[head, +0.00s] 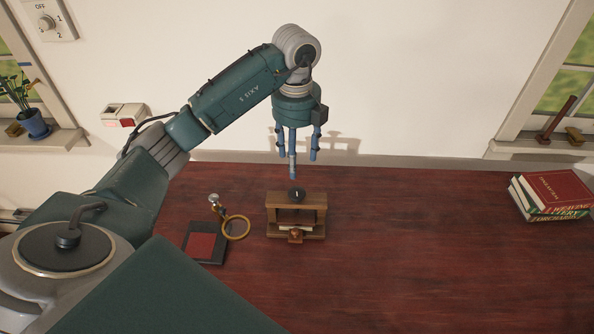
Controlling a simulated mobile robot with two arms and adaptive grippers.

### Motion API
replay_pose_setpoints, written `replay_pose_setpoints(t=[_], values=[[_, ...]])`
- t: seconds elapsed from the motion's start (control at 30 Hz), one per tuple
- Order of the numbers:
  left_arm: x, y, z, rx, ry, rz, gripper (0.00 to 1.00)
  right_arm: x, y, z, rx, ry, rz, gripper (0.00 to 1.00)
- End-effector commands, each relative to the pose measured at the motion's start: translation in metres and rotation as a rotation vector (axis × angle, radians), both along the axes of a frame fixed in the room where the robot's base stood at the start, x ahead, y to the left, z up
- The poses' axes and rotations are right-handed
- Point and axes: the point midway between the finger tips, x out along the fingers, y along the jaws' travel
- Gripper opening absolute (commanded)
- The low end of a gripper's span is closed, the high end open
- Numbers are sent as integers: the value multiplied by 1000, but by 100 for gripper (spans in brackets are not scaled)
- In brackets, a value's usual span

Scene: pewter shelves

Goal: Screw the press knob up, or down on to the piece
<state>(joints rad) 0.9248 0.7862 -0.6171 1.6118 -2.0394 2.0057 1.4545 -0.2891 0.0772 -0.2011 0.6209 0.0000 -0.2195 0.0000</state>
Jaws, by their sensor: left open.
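The press (320,200) is a small wooden frame standing on the dark red table, left of the table's middle. Its press knob (297,193) is a dark round knob on top of the frame. A pale flat piece (297,228) lies low inside the frame, partly hidden by a small brown block at the front. My left gripper (293,165) points down just above and behind the knob, with its blue-grey fingers apart and empty. A small gap seems to lie between the fingertips and the knob. My right gripper is not in view.
A black pad with a red top (201,246) lies left of the press, with a brass ring (237,228) beside it. Several books (552,194) are stacked at the far right. The table (420,250) between press and books is clear. A wall stands behind.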

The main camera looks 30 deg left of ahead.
Motion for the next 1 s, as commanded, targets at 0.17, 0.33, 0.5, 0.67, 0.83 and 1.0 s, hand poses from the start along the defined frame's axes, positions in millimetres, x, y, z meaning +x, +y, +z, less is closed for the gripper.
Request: replay_pose_setpoints(t=[0.17,0.33,0.5,0.67,0.83,1.0], values=[[-2,-1,-23,-3,7,-1,56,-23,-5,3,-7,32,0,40],[-2,0,-55,0,6,-1,56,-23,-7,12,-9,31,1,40],[-2,-1,-84,-2,5,-1,56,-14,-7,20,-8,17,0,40],[-1,-1,-100,-1,3,-1,56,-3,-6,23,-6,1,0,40],[-1,0,-106,0,1,0,56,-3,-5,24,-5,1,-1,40],[-1,0,-106,0,1,-1,56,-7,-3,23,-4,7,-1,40]])
